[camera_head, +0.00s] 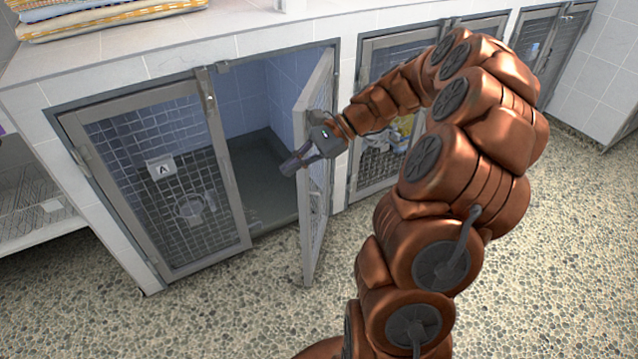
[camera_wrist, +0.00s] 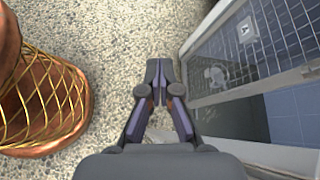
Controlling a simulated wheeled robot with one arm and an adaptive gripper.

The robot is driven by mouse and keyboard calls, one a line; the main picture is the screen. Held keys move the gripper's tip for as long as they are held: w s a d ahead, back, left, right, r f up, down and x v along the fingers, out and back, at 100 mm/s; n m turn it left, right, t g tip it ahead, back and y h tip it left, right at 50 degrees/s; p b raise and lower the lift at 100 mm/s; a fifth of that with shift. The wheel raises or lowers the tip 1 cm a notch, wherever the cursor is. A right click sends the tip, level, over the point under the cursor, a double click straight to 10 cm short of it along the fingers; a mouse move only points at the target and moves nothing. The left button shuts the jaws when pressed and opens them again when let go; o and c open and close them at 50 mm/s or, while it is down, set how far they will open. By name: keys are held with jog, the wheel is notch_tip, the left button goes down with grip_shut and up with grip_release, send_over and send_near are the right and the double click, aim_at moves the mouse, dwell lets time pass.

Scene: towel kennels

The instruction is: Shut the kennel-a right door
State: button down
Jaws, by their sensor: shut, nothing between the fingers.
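Kennel A stands at the left in the head view. Its right door (camera_head: 316,215), a grey frame with mesh, stands wide open, swung out from the hinge post on its right. My gripper (camera_head: 292,163) is shut and empty. It overlaps the upper part of the right door in the head view, fingertips pointing left past its free edge. Whether it touches the door I cannot tell. The wrist view shows the closed fingers (camera_wrist: 159,75) over the floor.
The kennel interior (camera_head: 260,170) is open between the left door and the right door. More kennels (camera_head: 395,150) stand to the right. Folded towels (camera_head: 100,15) lie on the counter (camera_head: 180,50) above. The pebbled floor (camera_head: 230,320) in front is clear.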

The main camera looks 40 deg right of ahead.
jog(key=w+d+f+m+t+b, duration=0.1)
jog(key=d+f+m+t+b, duration=0.1)
jog(key=d+f+m, duration=0.3)
jog(key=w+d+f+t+b, duration=0.1)
jog(key=d+f+t, duration=0.15)
jog(key=d, duration=0.45)
jog(key=m+t+h+b, duration=0.1)
jog(key=m+t+b, duration=0.2)
jog(key=m, duration=0.2)
send_near(309, 174)
jog(key=b+x, duration=0.2)
jog(key=x, duration=0.3)
jog(key=shift+w+a+f, duration=0.15)
jog(key=shift+a+f, duration=0.05)
jog(key=shift+a, duration=0.1)
jog(key=shift+w+a, duration=0.35)
jog(key=shift+w, duration=0.1)
